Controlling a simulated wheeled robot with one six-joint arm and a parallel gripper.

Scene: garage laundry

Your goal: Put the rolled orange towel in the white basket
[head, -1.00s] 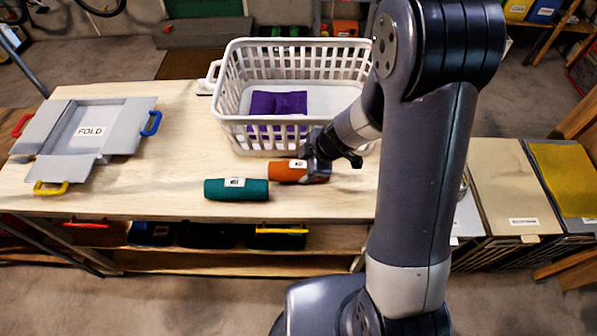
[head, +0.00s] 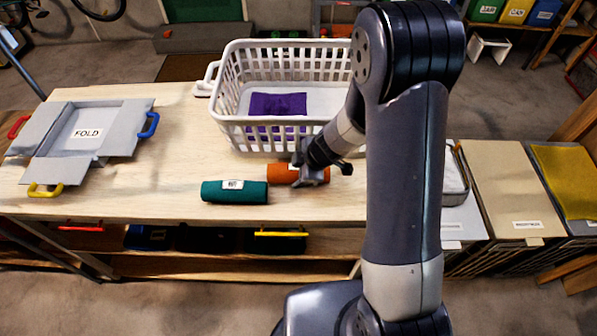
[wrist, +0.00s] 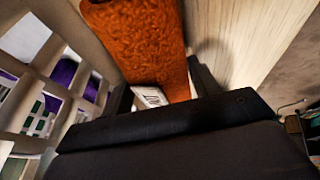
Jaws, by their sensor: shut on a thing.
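The rolled orange towel (head: 283,173) lies on the wooden table in front of the white basket, with a small white label on it. My gripper (head: 312,176) is shut on the towel, around its middle. In the wrist view the orange towel (wrist: 140,40) runs between the two dark fingers (wrist: 160,90), its label partly hidden by the gripper. The white basket (head: 232,118) stands upright just behind the towel and holds a folded purple cloth (head: 278,104). The basket's slatted wall (wrist: 50,90) also shows close beside the towel in the wrist view.
A rolled green towel (head: 235,192) lies just left of the orange one. A grey folding board (head: 85,150) marked FOLD lies at the table's left. The table (head: 170,150) is clear between the board and the basket. Bins with lids stand to the right.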

